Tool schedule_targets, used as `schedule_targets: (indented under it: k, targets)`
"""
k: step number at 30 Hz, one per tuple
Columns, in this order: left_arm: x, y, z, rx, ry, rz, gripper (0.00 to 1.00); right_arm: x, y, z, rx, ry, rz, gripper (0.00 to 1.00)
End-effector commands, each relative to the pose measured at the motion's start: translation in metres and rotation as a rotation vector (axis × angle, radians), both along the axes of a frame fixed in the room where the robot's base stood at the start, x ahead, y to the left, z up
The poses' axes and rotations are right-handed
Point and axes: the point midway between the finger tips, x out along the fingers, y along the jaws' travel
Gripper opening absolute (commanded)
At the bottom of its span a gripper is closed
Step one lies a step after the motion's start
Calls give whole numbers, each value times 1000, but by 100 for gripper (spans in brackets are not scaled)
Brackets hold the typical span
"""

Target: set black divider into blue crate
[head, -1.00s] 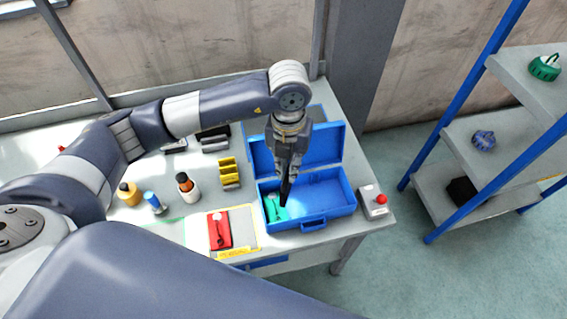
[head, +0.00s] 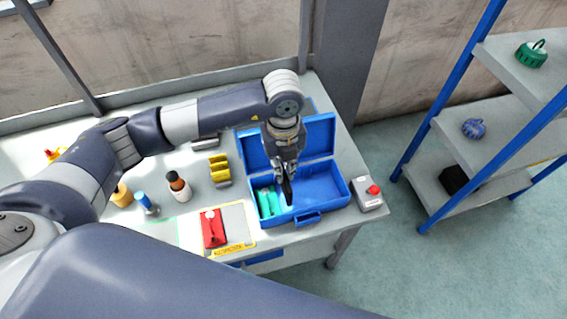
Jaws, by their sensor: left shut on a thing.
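The blue crate (head: 330,192) stands open on the bench, its lid tilted up at the back. Two green pieces lie in its left part; one green piece (head: 265,204) shows clearly. My left gripper (head: 287,182) points down over the crate, left of its middle. It is shut on the black divider (head: 287,192), a thin dark upright piece at the fingertips. Whether the divider's lower edge touches the crate floor I cannot tell. The right part of the crate is empty. My right gripper is not in view.
A grey box with a red button (head: 371,195) stands right of the crate. A red piece (head: 213,228) lies on a yellow-edged mat to the left. Bottles (head: 179,187) and a yellow holder (head: 218,170) stand further left. A shelf (head: 495,145) is at the right.

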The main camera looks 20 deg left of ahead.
Motion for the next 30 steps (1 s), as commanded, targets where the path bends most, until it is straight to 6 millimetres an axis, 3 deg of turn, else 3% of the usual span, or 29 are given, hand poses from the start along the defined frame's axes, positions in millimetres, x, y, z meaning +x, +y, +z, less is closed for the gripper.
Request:
schedule_targets:
  k: [25,30]
  targets:
    - [0,0,-1,0,-1,-1,2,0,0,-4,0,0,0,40]
    - [0,0,-9,0,0,-1,2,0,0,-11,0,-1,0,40]
